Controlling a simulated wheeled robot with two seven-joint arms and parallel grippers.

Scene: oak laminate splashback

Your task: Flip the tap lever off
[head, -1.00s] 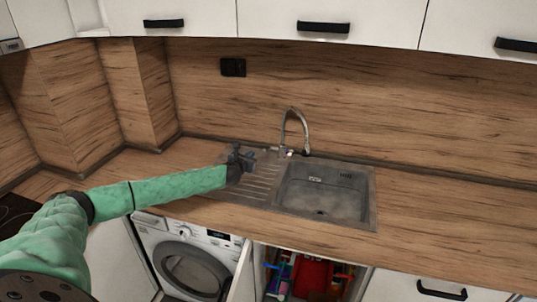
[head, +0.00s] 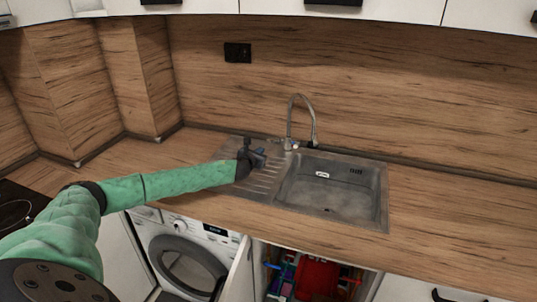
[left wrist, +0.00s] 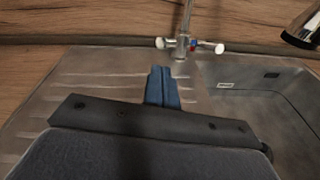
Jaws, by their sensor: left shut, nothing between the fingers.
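The tap (head: 290,144) stands behind the sink, with a tall curved spout that arches to the right. In the left wrist view the tap body (left wrist: 183,47) has a metal handle on each side, a left one (left wrist: 161,43) and a right one (left wrist: 217,48), with small blue and red marks near the right one. My left gripper (head: 260,157) is over the drainboard, just left of and in front of the tap. Its blue fingers (left wrist: 162,80) are shut and empty, pointing at the tap base with a small gap. My right gripper is not in view.
The sink basin (head: 325,188) lies right of the gripper, with the ribbed drainboard (head: 262,183) below it. The wooden splashback (head: 400,110) rises behind. An open cupboard and a washing machine (head: 185,262) are below the counter. The counter at right is clear.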

